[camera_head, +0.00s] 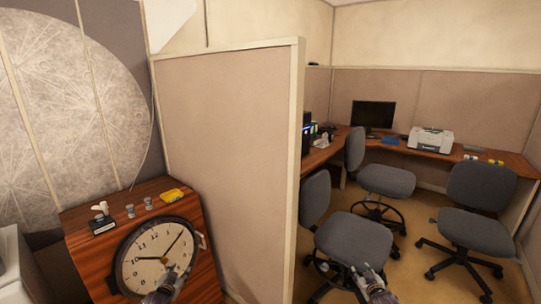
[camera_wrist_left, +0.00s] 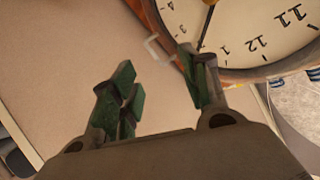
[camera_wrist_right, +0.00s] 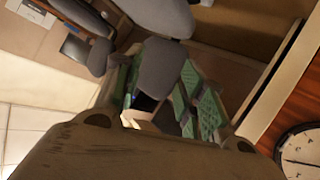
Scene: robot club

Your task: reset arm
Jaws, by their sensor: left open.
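My left gripper (camera_head: 178,274) is in front of the round clock (camera_head: 137,272) in the head view. In the left wrist view my left gripper (camera_wrist_left: 158,90) has its green-padded fingers spread with nothing between them, and the clock (camera_wrist_left: 245,35) shows beyond. My right gripper (camera_head: 370,276) is at the bottom right of the head view, in front of a grey chair. In the right wrist view my right gripper (camera_wrist_right: 165,90) has its fingers apart and holds nothing; the grey chairs lie beyond the gap.
The wooden cabinet (camera_head: 85,250) carries small items and a yellow object (camera_head: 173,195). A tall partition (camera_head: 225,150) stands between the arms. Several chairs (camera_head: 480,208) fill the right side before a desk (camera_head: 470,165) with a monitor (camera_head: 373,114) and printer (camera_head: 430,139).

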